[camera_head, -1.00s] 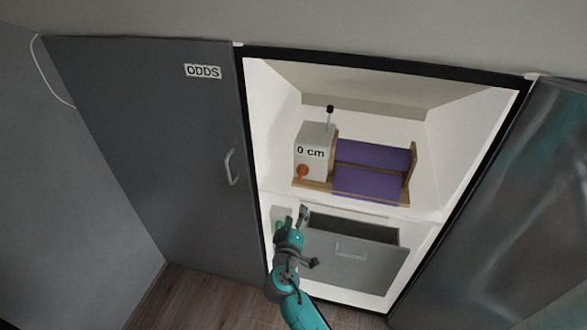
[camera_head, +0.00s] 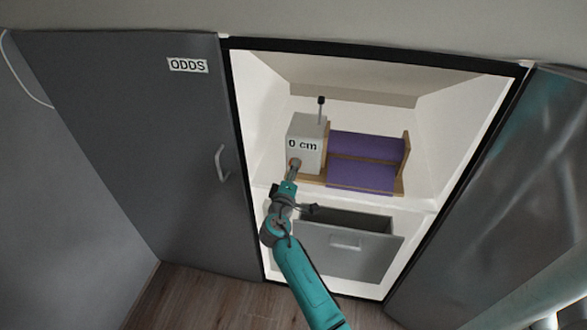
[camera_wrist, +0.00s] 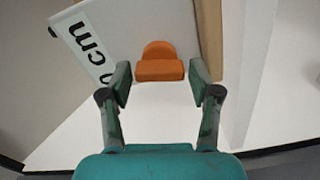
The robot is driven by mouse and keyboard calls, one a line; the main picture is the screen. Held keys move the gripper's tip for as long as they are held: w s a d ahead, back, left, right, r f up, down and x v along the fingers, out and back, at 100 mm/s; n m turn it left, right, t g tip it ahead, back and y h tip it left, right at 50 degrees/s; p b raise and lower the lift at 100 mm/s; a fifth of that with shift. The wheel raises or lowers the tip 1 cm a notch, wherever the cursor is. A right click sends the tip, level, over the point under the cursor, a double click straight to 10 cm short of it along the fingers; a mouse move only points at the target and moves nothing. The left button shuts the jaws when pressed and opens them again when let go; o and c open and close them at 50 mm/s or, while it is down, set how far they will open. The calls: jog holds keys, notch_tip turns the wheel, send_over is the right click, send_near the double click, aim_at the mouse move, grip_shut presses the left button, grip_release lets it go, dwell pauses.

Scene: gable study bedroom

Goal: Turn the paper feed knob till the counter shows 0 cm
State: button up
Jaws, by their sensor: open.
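The paper dispenser with its purple roll (camera_head: 365,160) stands on the upper shelf of the open cupboard. Its white counter box (camera_head: 308,130) reads "0 cm" in the head view. The orange feed knob (camera_wrist: 160,62) is on the face of the box; in the head view it is mostly hidden behind my gripper. My gripper (camera_head: 295,167) is in front of the knob. In the wrist view my gripper (camera_wrist: 160,82) is open, with one fingertip on each side of the knob's lower part and visible gaps between. Nothing is held.
A grey drawer (camera_head: 345,245) is pulled open below the shelf, right of my arm. The cupboard's left door (camera_head: 130,150) stands open with an "ODDS" label. A black-tipped lever (camera_head: 320,108) rises from the box top.

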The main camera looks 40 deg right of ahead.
jog(key=shift+x, duration=0.95)
jog(key=c, duration=0.9)
jog(key=shift+n, duration=1.6)
jog(key=o, duration=0.9)
jog(key=shift+s+a, duration=0.1)
jog(key=shift+a, duration=0.05)
jog(key=v, duration=1.1)
jog(key=shift+s+a, duration=0.25)
jog(key=shift+a, duration=0.05)
